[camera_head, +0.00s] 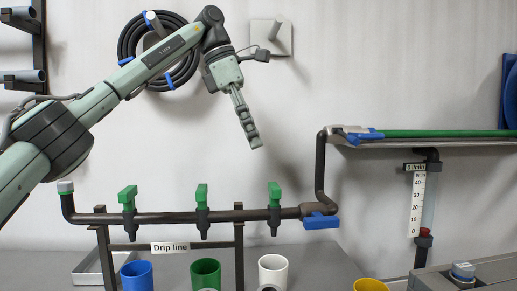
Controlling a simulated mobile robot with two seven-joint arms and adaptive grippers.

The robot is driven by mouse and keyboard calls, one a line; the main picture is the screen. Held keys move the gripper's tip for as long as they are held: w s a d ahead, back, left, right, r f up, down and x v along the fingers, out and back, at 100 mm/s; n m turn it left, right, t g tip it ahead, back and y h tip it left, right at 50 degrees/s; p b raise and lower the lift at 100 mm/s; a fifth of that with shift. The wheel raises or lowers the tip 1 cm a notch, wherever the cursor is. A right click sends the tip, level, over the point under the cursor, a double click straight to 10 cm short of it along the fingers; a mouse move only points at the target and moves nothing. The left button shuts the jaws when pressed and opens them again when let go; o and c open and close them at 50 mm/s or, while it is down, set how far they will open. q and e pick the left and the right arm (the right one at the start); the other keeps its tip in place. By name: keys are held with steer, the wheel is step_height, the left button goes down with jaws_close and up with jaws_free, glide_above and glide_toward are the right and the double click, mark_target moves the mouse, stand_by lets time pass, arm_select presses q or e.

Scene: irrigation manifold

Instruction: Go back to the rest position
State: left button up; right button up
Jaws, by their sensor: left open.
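My left arm comes in from the left and bends down at the wrist. My left gripper (253,138) is open and empty, pointing down in front of the wall, above the drip line manifold (165,217). It is clear of the pipe and valves. Its fingers overlap in this view, so the gap between them is hard to see. My right gripper is not in view. The manifold has three green-handled valves (202,195) and a blue-handled valve (320,221) at its right end.
A blue cup (136,275), a green cup (205,273) and a white cup (273,270) stand below the valves. A coiled black hose (128,43) hangs behind my left arm. A shelf (440,147) with a green pipe (450,133) juts out at right. A yellow cup (370,285) sits lower right.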

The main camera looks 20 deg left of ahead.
mark_target(274, 185)
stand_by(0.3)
arm_select(q)
steer(key=x, duration=1.2)
steer(key=shift+a, duration=0.1)
steer(key=shift+r, duration=0.1)
